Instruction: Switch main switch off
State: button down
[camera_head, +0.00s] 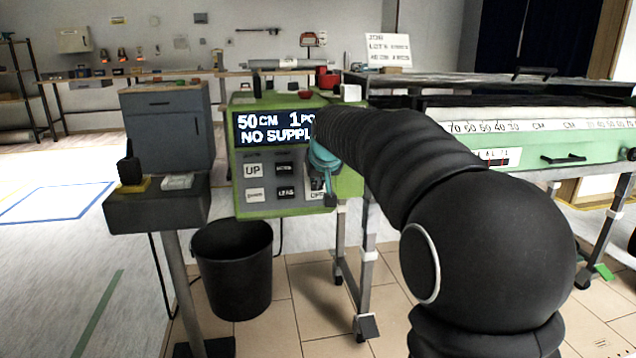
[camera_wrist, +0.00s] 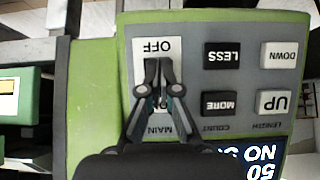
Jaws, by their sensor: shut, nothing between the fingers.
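The main switch is a white plate on the green control panel (camera_head: 239,180), at the right end of its buttons. In the wrist view, which is upside down, the plate (camera_wrist: 153,46) shows the word OFF, with MAIN printed at its other end. In the head view only a part of the plate (camera_head: 316,193) shows beside my gripper (camera_head: 329,198). My gripper (camera_wrist: 160,63) is shut and empty, its fingertips in front of the plate near the OFF mark. The fingers hide the middle of the switch. I cannot tell whether they touch it.
Buttons UP (camera_wrist: 272,102), DOWN (camera_wrist: 281,55), MORE (camera_wrist: 219,103) and LESS (camera_wrist: 222,55) sit beside the switch. The display (camera_head: 272,126) above is lit and reads NO SUPPLY. A black bin (camera_head: 233,275) stands below, and a small pedestal (camera_head: 155,212) stands left.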

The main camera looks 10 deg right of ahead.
jog(key=shift+w, duration=0.1)
jog(key=shift+r+p, duration=0.7)
jog(key=shift+r, duration=0.05)
jog(key=s+f+p+v, duration=0.1)
jog(key=v, duration=1.2)
jog(key=shift+s+r, duration=0.2)
jog(key=shift+s, duration=0.15)
